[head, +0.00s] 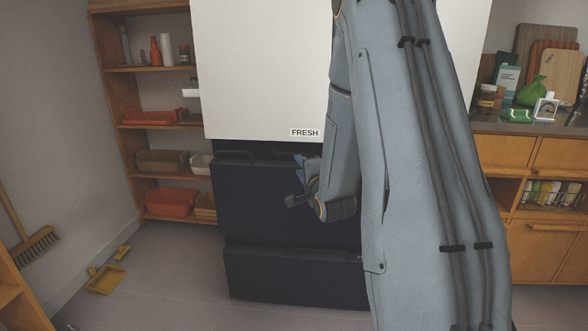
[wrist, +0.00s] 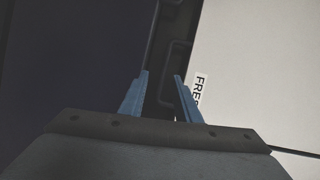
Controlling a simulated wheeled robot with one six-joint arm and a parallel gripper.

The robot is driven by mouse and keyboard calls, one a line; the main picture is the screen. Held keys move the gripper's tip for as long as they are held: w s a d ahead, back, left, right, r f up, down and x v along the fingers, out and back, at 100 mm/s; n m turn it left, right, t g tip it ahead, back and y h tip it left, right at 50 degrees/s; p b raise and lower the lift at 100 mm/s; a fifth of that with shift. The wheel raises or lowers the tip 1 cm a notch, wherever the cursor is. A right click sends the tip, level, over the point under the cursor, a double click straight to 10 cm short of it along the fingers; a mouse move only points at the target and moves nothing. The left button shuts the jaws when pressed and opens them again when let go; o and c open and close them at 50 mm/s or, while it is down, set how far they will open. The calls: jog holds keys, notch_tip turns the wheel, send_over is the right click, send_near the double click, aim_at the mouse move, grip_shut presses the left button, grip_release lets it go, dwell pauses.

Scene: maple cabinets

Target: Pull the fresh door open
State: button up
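The fresh door (head: 265,70) is the white upper door of a tall fridge, with a FRESH label (head: 305,132) at its lower edge. It looks closed in the head view. The door also fills the right of the wrist view (wrist: 260,75), its label partly hidden by a finger. My gripper (head: 299,170) is in front of the fridge, just below the label. In the wrist view my gripper (wrist: 162,75) is open, its blue fingers on either side of a dark recess with a bar-like handle shape (wrist: 172,55). I cannot tell whether they touch it.
Dark lower drawers (head: 265,200) sit below the door. An open wooden shelf (head: 110,65) stands to the left and a counter with cabinets (head: 555,155) to the right. A yellow dustpan (head: 104,279) lies on the floor at left. The floor before the shelf is mostly clear.

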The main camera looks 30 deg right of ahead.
jog(key=w+d+m, duration=0.1)
jog(key=w+d, duration=0.1)
jog(key=w, duration=0.6)
jog(key=shift+d+r+t+h+b, duration=0.15)
jog(key=shift+d+t+h+b, duration=0.15)
jog(key=shift+t+b, duration=0.15)
grip_shut()
